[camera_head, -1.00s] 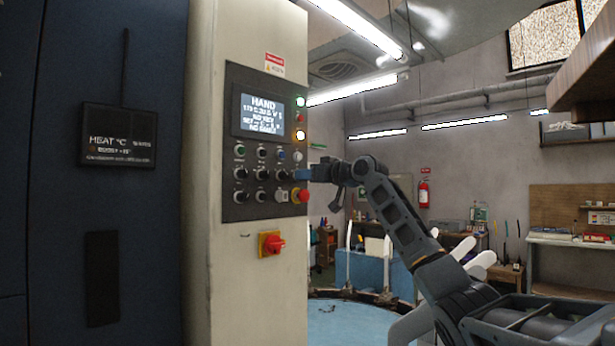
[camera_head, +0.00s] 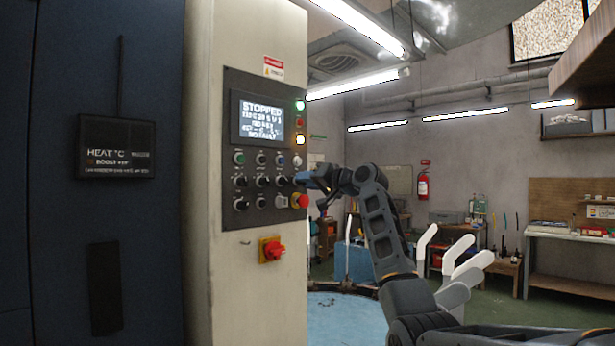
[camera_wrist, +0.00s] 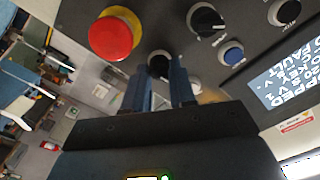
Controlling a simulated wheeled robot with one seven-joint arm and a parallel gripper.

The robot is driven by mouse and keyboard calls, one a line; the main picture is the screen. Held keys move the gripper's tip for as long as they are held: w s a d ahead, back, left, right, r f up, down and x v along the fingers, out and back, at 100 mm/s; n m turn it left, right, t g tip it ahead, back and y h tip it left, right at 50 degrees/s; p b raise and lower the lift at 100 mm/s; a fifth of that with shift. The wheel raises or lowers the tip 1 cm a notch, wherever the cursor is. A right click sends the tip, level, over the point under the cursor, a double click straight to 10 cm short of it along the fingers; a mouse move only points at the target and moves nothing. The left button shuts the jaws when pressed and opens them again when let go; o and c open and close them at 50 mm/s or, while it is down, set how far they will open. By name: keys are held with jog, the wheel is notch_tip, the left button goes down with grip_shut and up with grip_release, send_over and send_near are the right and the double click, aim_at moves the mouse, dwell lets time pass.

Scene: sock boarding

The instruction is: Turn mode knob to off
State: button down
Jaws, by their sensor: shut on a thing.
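The control panel (camera_head: 262,150) is on the front of a cream cabinet. Its display (camera_head: 258,120) reads STOPPED. My gripper (camera_head: 302,178) is at the panel's right edge, just above the red emergency button (camera_head: 300,201). In the wrist view my gripper (camera_wrist: 160,75) has its two blue fingers on either side of a dark knob (camera_wrist: 159,64), apparently the mode knob, and is shut on it. The fingers hide part of this knob, and its pointer and label cannot be read. The red emergency button (camera_wrist: 112,36) on its yellow ring is beside it.
Other black knobs (camera_wrist: 206,20) and a blue button (camera_wrist: 232,52) sit close to my fingers. A red switch on a yellow plate (camera_head: 271,249) is below the panel. White sock forms (camera_head: 466,270) stand at the right behind my arm.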

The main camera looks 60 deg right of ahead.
jog(key=shift+m+p, duration=0.3)
jog(key=shift+m, duration=0.3)
jog(key=shift+f, duration=0.1)
jog(key=c, duration=0.9)
grip_release()
jog(key=shift+b+v, duration=1.2)
jog(key=shift+v, duration=2.7)
